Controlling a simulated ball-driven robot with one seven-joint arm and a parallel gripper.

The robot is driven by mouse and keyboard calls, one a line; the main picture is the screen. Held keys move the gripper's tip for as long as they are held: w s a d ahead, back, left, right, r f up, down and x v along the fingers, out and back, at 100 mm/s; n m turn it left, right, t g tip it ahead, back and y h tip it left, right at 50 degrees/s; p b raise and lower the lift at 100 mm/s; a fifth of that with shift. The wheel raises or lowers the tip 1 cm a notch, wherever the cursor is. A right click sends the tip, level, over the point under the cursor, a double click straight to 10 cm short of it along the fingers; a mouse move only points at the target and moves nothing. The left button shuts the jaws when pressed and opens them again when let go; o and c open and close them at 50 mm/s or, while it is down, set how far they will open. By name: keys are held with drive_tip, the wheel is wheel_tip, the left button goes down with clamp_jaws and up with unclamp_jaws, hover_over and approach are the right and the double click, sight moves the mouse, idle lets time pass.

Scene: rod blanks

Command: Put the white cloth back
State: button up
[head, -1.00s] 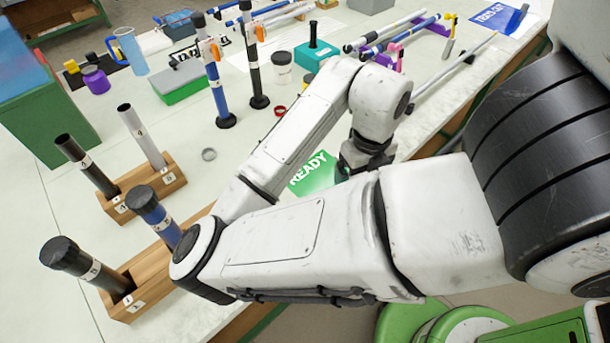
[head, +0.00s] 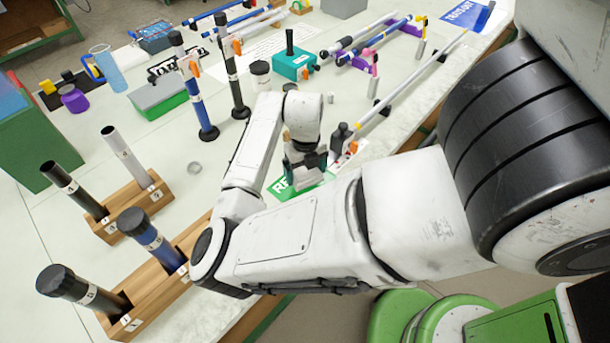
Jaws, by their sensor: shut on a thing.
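My gripper (head: 304,172) is beyond my forearm, low over the green READY card (head: 283,188) near the table's front edge. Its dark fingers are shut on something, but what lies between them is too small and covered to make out. I cannot clearly pick out a white cloth. A small whitish patch with red and orange marks (head: 350,153) lies just right of the gripper, beside a dark bottle (head: 341,135); I cannot tell whether it is cloth.
Wooden blocks hold upright rods at the left front (head: 165,285) and behind (head: 130,212). Two rods stand at centre-left (head: 196,95). A teal box (head: 292,65) is behind my arm. A long thin rod (head: 410,90) lies at right. The table's left middle is mostly clear.

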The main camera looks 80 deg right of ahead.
sight(305, 178)
drive_tip(key=shift+w+f, duration=0.1)
drive_tip(key=shift+f, duration=1.55)
drive_tip(key=shift+f, duration=0.1)
drive_tip(key=shift+f, duration=0.1)
drive_tip(key=o, duration=0.7)
